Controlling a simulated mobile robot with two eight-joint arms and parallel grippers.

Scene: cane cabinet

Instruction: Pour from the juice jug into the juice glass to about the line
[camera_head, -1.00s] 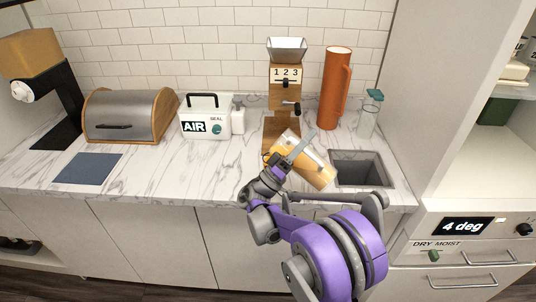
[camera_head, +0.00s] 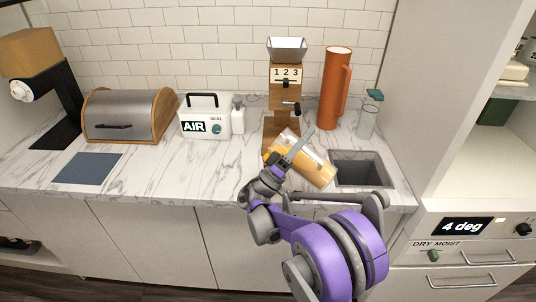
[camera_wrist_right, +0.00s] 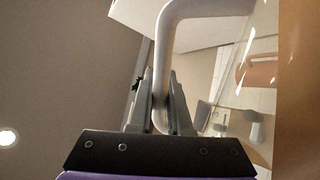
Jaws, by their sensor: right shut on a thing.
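The juice jug (camera_head: 318,172) is a clear vessel with orange juice in it, strongly tilted over the counter's front part, left of the sink. My right gripper (camera_head: 294,153) is in front of it and shut on its handle. In the right wrist view the pale curved handle (camera_wrist_right: 163,70) passes between the fingers of my right gripper (camera_wrist_right: 163,100), with the clear jug wall and an orange band at the right. I cannot make out a separate juice glass or its line; the jug and gripper cover that part of the counter. My left gripper is not in view.
A wooden dispenser (camera_head: 285,75) marked 1 2 3 stands just behind the jug. An orange pitcher (camera_head: 335,88), a clear container with a teal top (camera_head: 367,122) and the sink (camera_head: 360,168) are to the right. The white AIR box (camera_head: 205,122) and bread box (camera_head: 130,115) are left.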

